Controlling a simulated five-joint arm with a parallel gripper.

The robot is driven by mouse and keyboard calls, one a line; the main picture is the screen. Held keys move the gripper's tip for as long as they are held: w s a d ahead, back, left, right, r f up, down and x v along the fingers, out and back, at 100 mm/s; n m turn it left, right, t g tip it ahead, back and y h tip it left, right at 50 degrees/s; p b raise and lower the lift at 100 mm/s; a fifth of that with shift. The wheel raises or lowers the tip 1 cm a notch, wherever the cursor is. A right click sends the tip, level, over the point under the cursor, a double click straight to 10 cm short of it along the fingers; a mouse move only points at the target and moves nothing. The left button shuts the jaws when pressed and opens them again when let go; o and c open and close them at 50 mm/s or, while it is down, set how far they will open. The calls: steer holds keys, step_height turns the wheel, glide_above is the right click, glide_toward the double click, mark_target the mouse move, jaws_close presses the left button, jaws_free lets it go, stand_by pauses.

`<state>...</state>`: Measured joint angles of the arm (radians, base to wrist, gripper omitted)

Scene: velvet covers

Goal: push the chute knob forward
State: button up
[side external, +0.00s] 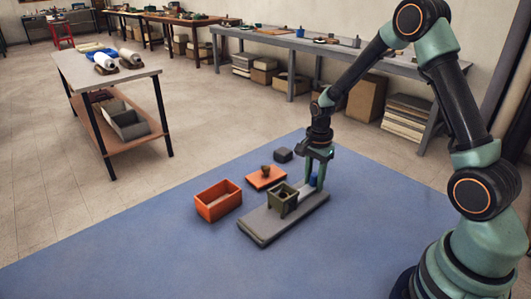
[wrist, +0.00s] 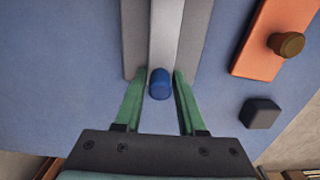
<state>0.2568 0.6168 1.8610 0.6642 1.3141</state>
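The blue chute knob (side external: 313,180) stands at the back right end of a long grey base (side external: 262,228). In the wrist view the blue knob (wrist: 160,84) sits on the lighter strip (wrist: 165,30) that runs between two darker grey rails. My gripper (side external: 319,168) is low over that end of the base. In the wrist view the green fingers of my gripper (wrist: 159,73) are spread, one on each side of the knob, with a gap on both sides. A dark green box-like holder (side external: 283,203) stands on the middle of the base.
An orange open box (side external: 218,203) stands left of the base. An orange plate (side external: 254,184) with a brown knob (side external: 266,170) lies behind the holder. A dark grey block (side external: 283,155) is farther back. The blue mat (side external: 150,258) is clear in front.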

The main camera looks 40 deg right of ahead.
steer(key=c, duration=0.3)
steer(key=shift+a, duration=3.7)
steer(key=o, duration=1.5)
steer(key=shift+c, duration=0.2)
steer(key=shift+r, duration=3.5)
steer(key=shift+r, duration=0.1)
steer(key=s+a+r+n+t, duration=0.1)
steer(key=s+r+n+t, duration=0.1)
steer(key=s+r+n, duration=0.3)
steer(key=s+a+r+n+t, duration=0.2)
steer(key=s+r+n, duration=0.4)
steer(key=r+n, duration=0.4)
steer(key=n+t, duration=0.1)
steer(key=n, duration=0.2)
steer(key=shift+s+r+t, duration=0.2)
steer(key=shift+s+t, duration=0.05)
steer(key=shift+t, duration=0.05)
